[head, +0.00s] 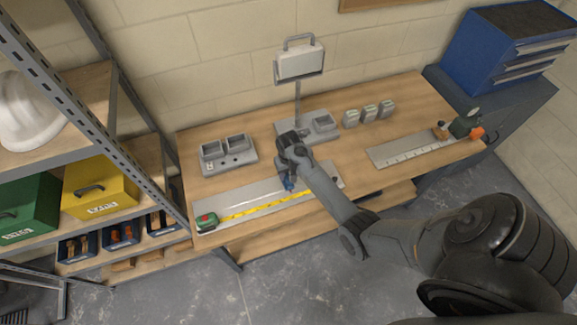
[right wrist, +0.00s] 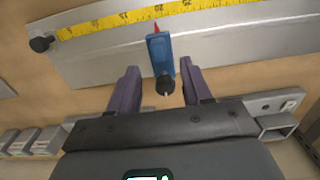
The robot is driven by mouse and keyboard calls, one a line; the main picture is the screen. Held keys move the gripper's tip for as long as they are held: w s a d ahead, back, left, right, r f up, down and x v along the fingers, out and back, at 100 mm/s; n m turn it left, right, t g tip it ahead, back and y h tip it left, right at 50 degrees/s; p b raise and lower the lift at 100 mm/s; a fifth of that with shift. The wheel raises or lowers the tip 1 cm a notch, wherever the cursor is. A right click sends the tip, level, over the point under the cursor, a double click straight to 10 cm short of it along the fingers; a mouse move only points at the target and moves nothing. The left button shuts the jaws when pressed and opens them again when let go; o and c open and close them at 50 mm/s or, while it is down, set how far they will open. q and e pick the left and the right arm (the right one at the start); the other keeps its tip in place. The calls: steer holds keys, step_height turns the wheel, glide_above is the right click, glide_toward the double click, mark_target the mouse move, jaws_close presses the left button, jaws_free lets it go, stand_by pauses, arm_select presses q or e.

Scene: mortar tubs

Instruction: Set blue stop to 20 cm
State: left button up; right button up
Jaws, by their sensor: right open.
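The blue stop (right wrist: 160,55) sits on a grey metal rail (right wrist: 230,45) with a yellow tape (right wrist: 100,26) along it. Its red pointer reaches the tape's edge; I cannot read the exact mark. A dark knob is at the stop's near end. My right gripper (right wrist: 161,78) is open, one finger on each side of the stop, with gaps showing. In the head view my right gripper (head: 287,172) is over the rail (head: 238,192), partly hiding the blue stop (head: 289,184). A green and red tape case (head: 206,220) is at the rail's left end. My left gripper is out of view.
Behind the rail stand a grey two-cup block (head: 228,154) and a scale-like stand (head: 298,65). Several small grey blocks (head: 369,113) are to the right. Another ruled plate (head: 400,150) lies farther right. Shelving (head: 120,150) borders the bench's left.

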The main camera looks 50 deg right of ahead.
steer(key=shift+r, duration=2.55)
steer(key=s+a+f+n+g, duration=0.1)
steer(key=s+f, duration=0.3)
steer(key=s, duration=0.2)
steer(key=s+a+f+g, duration=0.1)
steer(key=s+f, duration=0.2)
steer(key=s, duration=0.4)
steer(key=s+a+r+n+h+p, duration=0.1)
steer(key=s+a+n+h, duration=0.1)
steer(key=s+a, duration=0.35)
steer(key=s+a+r+n+t+y, duration=0.1)
steer(key=s+a+r+n, duration=0.1)
steer(key=a+r, duration=0.25)
steer(key=s+a+r+n+t, duration=0.1)
steer(key=s+a+r+n, duration=0.15)
steer(key=a+r, duration=0.2)
steer(key=w+a+r+t, duration=0.1)
steer(key=a+r, duration=0.1)
steer(key=r, duration=0.3)
steer(key=w+a+r+n+t+y, duration=0.1)
steer(key=a+r+t, duration=0.1)
steer(key=r, duration=0.3)
steer(key=shift+w+a+t, duration=0.3)
steer(key=shift+w+a, duration=0.1)
steer(key=shift+a, duration=0.45)
